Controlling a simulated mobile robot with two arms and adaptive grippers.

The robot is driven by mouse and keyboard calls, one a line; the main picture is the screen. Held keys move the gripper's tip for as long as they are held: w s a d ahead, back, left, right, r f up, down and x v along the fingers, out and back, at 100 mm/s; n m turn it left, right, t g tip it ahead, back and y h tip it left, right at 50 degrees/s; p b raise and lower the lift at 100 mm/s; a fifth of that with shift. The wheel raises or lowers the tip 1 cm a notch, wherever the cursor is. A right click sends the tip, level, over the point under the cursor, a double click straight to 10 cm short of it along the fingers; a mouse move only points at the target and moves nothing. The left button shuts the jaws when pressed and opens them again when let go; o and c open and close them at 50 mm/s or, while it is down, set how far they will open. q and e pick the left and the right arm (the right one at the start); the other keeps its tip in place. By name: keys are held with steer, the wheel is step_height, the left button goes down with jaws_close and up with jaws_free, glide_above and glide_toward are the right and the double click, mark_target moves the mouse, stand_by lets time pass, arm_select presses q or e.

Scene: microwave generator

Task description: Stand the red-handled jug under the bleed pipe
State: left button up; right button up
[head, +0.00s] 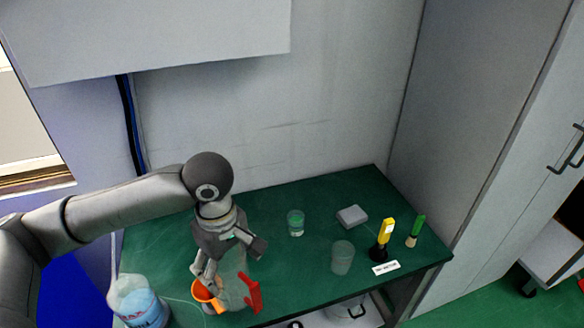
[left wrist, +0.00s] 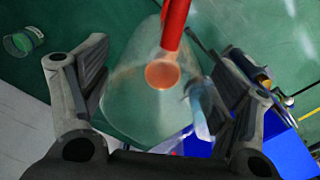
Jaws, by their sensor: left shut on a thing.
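The red-handled jug (head: 231,287) is a clear, translucent vessel at the front of the green table, with its red handle (head: 252,292) to the right. My left gripper (head: 228,264) reaches down to it from above and is shut on it. In the left wrist view the jug's translucent body (left wrist: 140,95) lies between the two fingers (left wrist: 160,95), with the red handle (left wrist: 175,28) at the top. Whether the jug's base touches the table is hidden. I cannot make out the bleed pipe for certain. My right gripper is not in view.
An orange cup-like piece (head: 204,291) is close by the jug's left side. A glass with green liquid (head: 295,223), a clear glass (head: 342,258), a grey block (head: 351,216) and yellow (head: 386,233) and green-handled (head: 418,226) tools stand to the right.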

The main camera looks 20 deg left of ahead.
mark_target(241, 276)
arm_select(q)
steer(key=d+m, duration=0.1)
steer(key=m, duration=0.3)
steer(key=s+d+r+m, duration=0.1)
steer(key=m, duration=0.3)
steer(key=s+d+m, duration=0.1)
steer(key=m, duration=0.3)
steer(key=shift+d+r+m, duration=0.15)
steer(key=shift+d+m, duration=0.1)
steer(key=shift+m, duration=0.15)
steer(key=shift+a, duration=0.1)
steer(key=shift+w, duration=0.1)
